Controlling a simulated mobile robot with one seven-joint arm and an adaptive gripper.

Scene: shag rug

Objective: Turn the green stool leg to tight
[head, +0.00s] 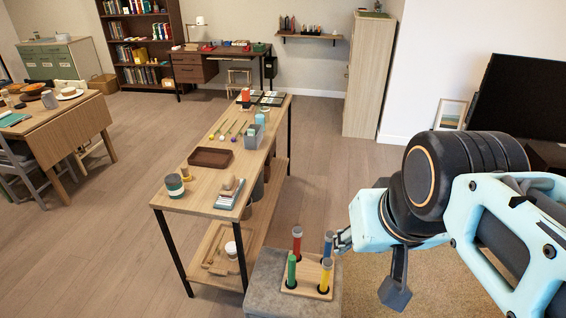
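The green stool leg (291,271) stands upright at the front left corner of a small upturned wooden stool seat (307,279). A red leg (297,243), a blue leg (328,245) and a yellow leg (325,275) stand at the other corners. How tightly any leg is seated does not show. My gripper (341,241) comes in from the right, close beside the blue leg and apart from the green one. Its fingertips are small and partly hidden, so I cannot tell its opening or whether it touches the blue leg.
The stool seat rests on a grey ottoman (265,283). A long wooden table (205,172) stands close by on the left, bearing a brown tray (211,157), a striped cup (174,185) and other items. A rug (365,290) lies to the right. Open floor (95,240) lies left.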

